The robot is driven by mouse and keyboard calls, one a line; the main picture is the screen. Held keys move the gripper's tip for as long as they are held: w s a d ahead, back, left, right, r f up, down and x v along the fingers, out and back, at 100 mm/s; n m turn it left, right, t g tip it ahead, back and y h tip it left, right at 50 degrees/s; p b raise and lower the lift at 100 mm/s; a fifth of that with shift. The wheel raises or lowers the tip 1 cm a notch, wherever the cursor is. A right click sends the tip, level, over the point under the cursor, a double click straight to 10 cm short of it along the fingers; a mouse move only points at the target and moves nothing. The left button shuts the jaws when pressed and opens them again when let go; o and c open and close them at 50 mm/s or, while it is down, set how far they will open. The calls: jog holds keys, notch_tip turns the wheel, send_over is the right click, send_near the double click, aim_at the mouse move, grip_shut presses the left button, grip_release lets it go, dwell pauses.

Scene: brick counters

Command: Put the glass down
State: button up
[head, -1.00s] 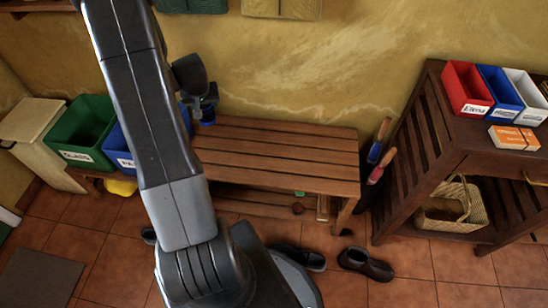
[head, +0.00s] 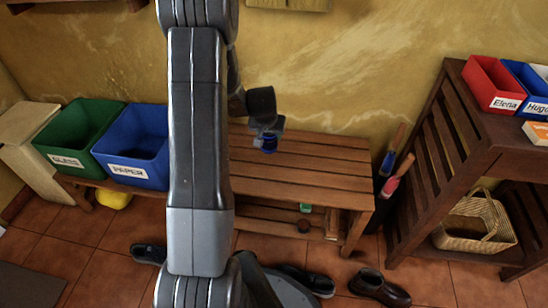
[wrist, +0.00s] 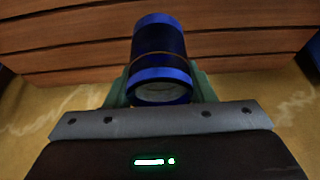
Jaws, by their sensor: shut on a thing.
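A dark blue glass (wrist: 158,55) with brighter blue bands is between the fingers of my gripper (wrist: 160,92) in the wrist view. The gripper is shut on it. In the head view the blue glass (head: 268,143) shows small below my gripper (head: 267,128), in front of or above the slatted wooden bench (head: 300,160). I cannot tell the gap between glass and bench. My arm hides the bench's left part.
A green bin (head: 80,137) labelled GLASS and a blue bin (head: 135,145) labelled PAPER stand at the left. A wooden shelf (head: 470,130) with labelled boxes stands at the right. Shoes (head: 378,287) lie on the tiled floor. The bench's visible top looks clear.

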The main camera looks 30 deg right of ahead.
aim_at(269, 149)
notch_tip(269, 149, down, 8)
jog(key=shift+r+b, duration=0.15)
jog(key=shift+b, duration=1.05)
jog(key=o, duration=1.1)
jog(key=shift+c, duration=0.2)
